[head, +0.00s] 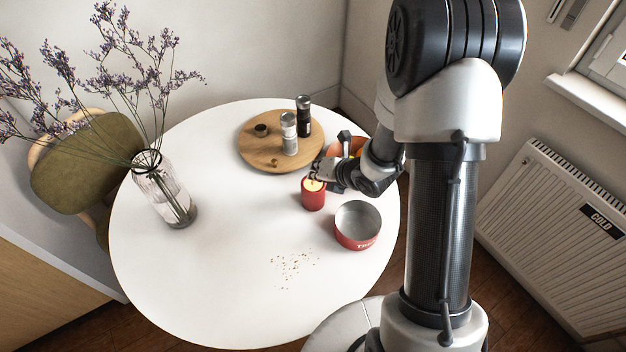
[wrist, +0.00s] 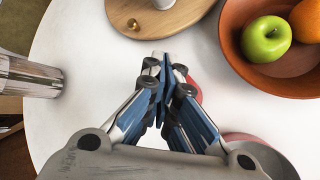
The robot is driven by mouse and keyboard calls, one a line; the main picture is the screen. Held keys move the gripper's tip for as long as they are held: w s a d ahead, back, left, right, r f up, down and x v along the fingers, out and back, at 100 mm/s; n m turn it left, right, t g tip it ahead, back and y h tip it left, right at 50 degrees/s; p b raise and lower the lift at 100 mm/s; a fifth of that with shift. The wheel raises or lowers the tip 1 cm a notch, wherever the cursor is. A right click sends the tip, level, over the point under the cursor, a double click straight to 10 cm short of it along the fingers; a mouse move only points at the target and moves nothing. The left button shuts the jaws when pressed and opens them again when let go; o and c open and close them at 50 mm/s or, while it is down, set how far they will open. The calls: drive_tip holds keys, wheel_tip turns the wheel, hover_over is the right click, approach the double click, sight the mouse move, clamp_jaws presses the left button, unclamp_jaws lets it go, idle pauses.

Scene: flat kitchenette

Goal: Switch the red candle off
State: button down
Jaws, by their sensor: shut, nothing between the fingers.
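The red candle (head: 313,196) stands upright on the white round table (head: 225,270), with a pale yellow top. In the head view my gripper (head: 314,177) is right at the candle's top, over its upper edge; I cannot tell whether it touches. In the wrist view my gripper (wrist: 163,62) is shut and empty, and it hides most of the candle. Only a red edge of the candle (wrist: 196,88) shows right of the fingers. Whether the candle is lit cannot be made out.
A red tin (head: 357,226) stands right of the candle. A fruit bowl (wrist: 275,75) with a green apple (wrist: 266,40) is behind. A wooden board (head: 262,150) carries two shakers. A glass vase (head: 165,192) stands left. Crumbs (head: 295,267) lie in front; the table's left-front is clear.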

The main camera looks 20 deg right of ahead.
sight(316, 183)
drive_tip(key=shift+r, duration=0.1)
idle(0.4)
drive_tip(key=shift+r, duration=0.35)
drive_tip(key=shift+r, duration=0.1)
wheel_tip(316, 183, up, 6)
drive_tip(key=p, duration=0.3)
idle(0.6)
